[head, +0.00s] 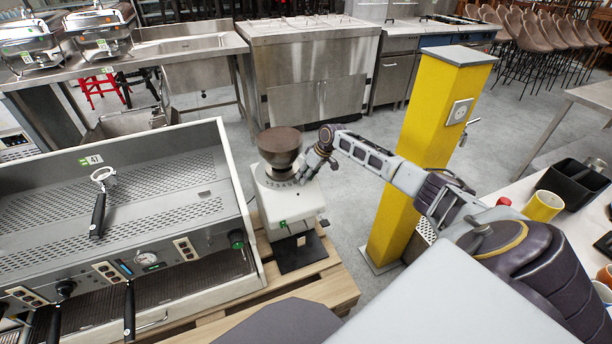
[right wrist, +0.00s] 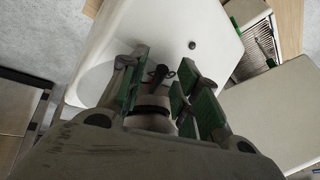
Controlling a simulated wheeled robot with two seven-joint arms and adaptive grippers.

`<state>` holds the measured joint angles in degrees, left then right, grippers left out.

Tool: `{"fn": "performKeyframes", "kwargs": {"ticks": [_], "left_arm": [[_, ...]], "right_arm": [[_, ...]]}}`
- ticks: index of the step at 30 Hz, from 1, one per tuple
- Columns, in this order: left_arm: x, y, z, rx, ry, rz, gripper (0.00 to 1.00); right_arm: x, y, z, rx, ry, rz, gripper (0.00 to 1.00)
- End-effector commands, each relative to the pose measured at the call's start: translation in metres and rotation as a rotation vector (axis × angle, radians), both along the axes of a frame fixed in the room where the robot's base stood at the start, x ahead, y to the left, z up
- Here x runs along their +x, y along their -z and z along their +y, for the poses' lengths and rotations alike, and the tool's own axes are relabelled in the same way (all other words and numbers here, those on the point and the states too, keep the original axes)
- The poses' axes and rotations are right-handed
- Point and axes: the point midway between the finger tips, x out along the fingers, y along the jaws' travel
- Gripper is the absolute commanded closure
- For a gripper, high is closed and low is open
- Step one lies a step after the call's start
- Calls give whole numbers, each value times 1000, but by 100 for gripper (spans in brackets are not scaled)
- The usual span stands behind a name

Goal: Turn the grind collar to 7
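The coffee grinder (head: 287,205) is a white body with a brown hopper (head: 280,143) on top, standing on a wooden pallet. The grind collar (head: 278,176) sits under the hopper and carries dark numerals; which one is set is too small to tell. My right gripper (head: 318,156) is at the right side of the hopper, beside the collar. In the right wrist view, its green-padded fingers (right wrist: 160,88) are open, with a dark lever (right wrist: 158,76) in the gap between them. I cannot tell whether a pad touches it. My left gripper is not in view.
A large espresso machine (head: 120,190) stands close on the grinder's left. A yellow pillar (head: 420,150) with a socket rises right of the grinder, behind my right arm. A table with cups and a black bin (head: 572,183) is at the right. Grey floor lies behind.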

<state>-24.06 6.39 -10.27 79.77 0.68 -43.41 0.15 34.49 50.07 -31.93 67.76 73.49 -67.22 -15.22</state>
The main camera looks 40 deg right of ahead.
Motion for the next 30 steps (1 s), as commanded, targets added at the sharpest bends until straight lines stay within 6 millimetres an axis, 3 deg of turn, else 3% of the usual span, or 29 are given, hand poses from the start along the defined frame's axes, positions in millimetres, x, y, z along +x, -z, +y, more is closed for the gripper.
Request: {"fn": "performKeyframes", "kwargs": {"ticks": [14, 30], "left_arm": [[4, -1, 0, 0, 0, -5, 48], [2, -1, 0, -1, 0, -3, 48]], "right_arm": [[-6, -16, -5, 1, 1, -1, 68], [-30, -85, -26, -2, -1, -1, 68]]}}
